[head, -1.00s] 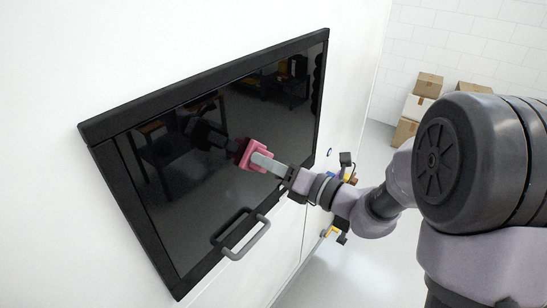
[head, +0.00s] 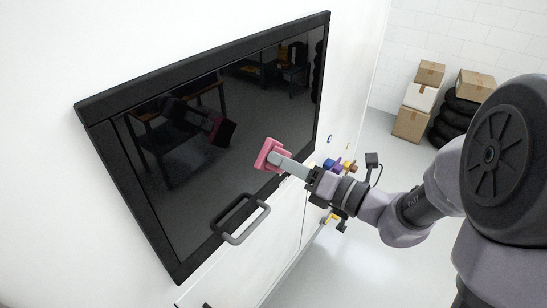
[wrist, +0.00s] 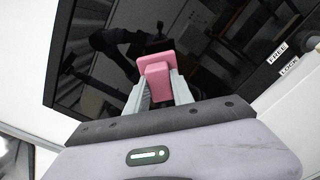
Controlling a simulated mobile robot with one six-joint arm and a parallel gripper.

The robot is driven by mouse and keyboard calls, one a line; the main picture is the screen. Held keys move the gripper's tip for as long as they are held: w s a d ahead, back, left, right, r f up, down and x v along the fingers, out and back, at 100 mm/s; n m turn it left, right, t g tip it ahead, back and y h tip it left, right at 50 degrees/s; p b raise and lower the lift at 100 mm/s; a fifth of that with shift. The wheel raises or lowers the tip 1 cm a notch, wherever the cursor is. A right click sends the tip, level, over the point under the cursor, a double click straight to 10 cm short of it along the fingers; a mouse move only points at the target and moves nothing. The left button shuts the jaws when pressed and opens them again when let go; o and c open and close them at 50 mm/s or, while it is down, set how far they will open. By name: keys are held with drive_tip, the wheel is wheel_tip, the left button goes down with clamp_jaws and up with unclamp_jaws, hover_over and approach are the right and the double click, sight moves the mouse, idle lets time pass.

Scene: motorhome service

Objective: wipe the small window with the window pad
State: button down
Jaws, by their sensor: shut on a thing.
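The small window (head: 255,110) is a dark glass pane in a black frame on the white wall, with a grey bar handle (head: 240,219) below it. My gripper (head: 280,160) is shut on the pink window pad (head: 268,153). In the head view the pad is in front of the lower part of the glass, apart from its dark reflection to the left. In the wrist view the pad (wrist: 157,72) sits between the two fingers with the dark glass (wrist: 110,50) beyond it. The pad's wiping face is hidden from the wrist view.
FREE and LOCK labels (wrist: 282,59) show at the right in the wrist view. Small coloured fittings (head: 340,166) are on the wall right of the window. Cardboard boxes (head: 421,98) and stacked tyres (head: 457,112) stand far back right. The floor between is clear.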

drive_tip(key=shift+v, duration=1.55)
